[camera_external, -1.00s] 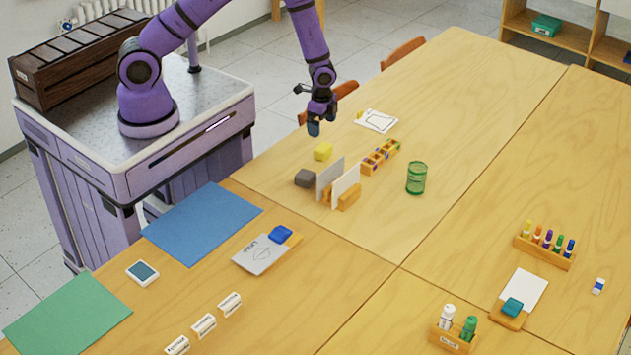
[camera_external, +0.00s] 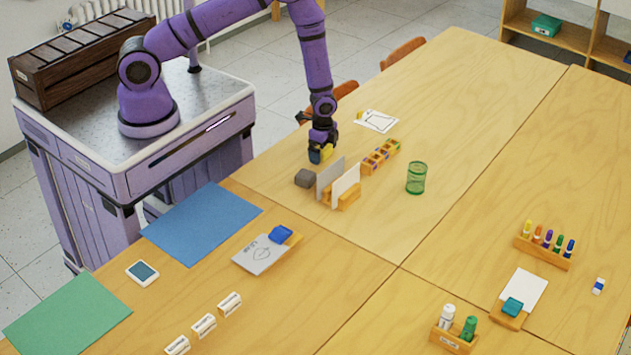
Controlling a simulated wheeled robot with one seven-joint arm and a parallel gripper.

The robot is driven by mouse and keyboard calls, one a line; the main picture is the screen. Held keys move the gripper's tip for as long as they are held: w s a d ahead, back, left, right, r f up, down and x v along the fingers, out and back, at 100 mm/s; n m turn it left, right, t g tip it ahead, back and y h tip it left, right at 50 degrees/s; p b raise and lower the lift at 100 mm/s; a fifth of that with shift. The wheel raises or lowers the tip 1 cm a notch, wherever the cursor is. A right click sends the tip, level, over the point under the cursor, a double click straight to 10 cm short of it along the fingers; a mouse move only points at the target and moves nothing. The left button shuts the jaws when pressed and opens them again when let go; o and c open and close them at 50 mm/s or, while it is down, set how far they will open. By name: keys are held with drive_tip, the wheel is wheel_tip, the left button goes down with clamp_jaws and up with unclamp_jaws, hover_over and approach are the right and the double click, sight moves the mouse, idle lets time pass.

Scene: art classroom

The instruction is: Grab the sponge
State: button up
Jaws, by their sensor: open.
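A small yellow block (camera_external: 327,152), which looks like the sponge, lies on the wooden table near its left edge. My gripper (camera_external: 320,153) is open and lowered right at the block. The jaws hide part of the yellow block, and I cannot tell whether they touch it. A dark grey block (camera_external: 305,178) lies just in front of it, and I cannot tell whether it is a sponge too.
A wooden holder with upright cards (camera_external: 347,188) stands close in front of my gripper. A divided wooden box (camera_external: 381,157) and a green mesh cup (camera_external: 416,178) are to the right. A white sheet (camera_external: 377,121) lies behind.

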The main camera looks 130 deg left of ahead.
drive_tip(key=c, duration=1)
drive_tip(key=shift+r, duration=0.15)
